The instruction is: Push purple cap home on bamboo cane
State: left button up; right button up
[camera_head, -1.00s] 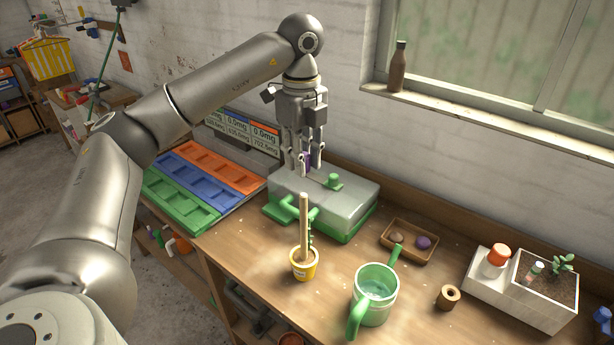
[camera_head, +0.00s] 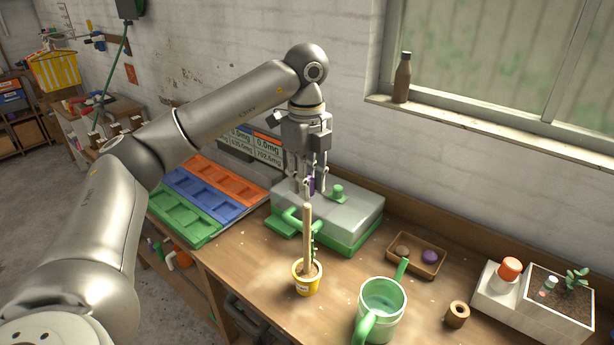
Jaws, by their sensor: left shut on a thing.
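My left gripper (camera_head: 310,187) points down and is shut on the purple cap (camera_head: 311,184), which shows partly between its fingers. It is in front of the grey and green box, close to the top of the bamboo cane (camera_head: 307,236). The cane stands upright in a small yellow pot (camera_head: 307,282) with a green plant beside it. In this view the cap appears just above the cane's top end; whether they touch I cannot tell. My right gripper is not in view.
A grey and green box (camera_head: 350,215) stands behind the cane. A green watering can (camera_head: 382,297) is at the front, a wooden tray (camera_head: 416,268) with two round things to the right. Coloured trays (camera_head: 207,193) lie left. A white planter (camera_head: 545,310) stands far right.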

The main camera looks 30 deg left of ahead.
aim_at(307, 205)
pick_arm(q)
notch_tip(307, 205, down, 2)
jog(key=shift+f+b, duration=0.1)
jog(key=shift+b, duration=0.45)
jog(key=shift+r, duration=0.25)
jog(key=shift+f, duration=0.1)
jog(key=shift+f, duration=0.1)
jog(key=shift+f+b, duration=1)
jog(key=shift+f, duration=0.65)
jog(key=shift+s, duration=0.1)
